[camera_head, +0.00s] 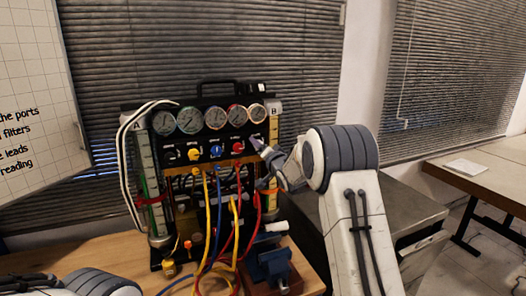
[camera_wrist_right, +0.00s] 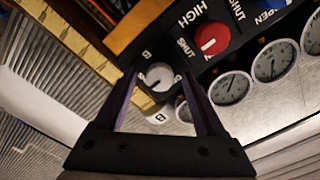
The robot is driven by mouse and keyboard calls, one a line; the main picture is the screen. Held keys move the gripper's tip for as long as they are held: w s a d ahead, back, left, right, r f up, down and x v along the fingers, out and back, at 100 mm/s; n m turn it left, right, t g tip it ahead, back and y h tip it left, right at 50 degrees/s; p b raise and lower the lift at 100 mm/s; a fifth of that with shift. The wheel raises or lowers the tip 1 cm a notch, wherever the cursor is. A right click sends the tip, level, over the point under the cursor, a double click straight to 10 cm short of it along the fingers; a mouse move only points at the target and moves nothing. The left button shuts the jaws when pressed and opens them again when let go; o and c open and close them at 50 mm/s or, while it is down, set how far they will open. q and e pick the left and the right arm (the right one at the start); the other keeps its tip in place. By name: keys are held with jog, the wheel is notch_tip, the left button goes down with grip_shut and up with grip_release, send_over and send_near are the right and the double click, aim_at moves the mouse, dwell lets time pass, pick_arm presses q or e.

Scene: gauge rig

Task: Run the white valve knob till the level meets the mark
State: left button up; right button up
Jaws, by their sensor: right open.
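The white valve knob (camera_wrist_right: 159,76) shows in the right wrist view, on the black panel, with a dark pointer line on its face. My right gripper (camera_wrist_right: 161,84) is open, with one finger on each side of the knob in that view; I cannot tell whether they touch it. In the head view my right gripper (camera_head: 262,149) is at the right end of the panel and covers the white knob. Sight tube A (camera_head: 149,180) with a red band stands at the left. Sight tube B (camera_head: 272,140) with an orange band is partly hidden behind my right arm. My left gripper is out of view.
A red knob (camera_wrist_right: 211,40) and a blue knob are close by on the panel, below a row of gauges (camera_head: 215,118). Coloured hoses (camera_head: 208,215) hang in front. A blue vise (camera_head: 270,262) stands on the bench at the front right.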

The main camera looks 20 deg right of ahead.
pick_arm(q)
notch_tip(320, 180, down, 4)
jog(key=b, duration=0.3)
jog(key=shift+b, duration=0.35)
pick_arm(e)
jog(key=s, duration=1)
jog(key=shift+s+d, duration=0.15)
jog(key=shift+d, duration=0.05)
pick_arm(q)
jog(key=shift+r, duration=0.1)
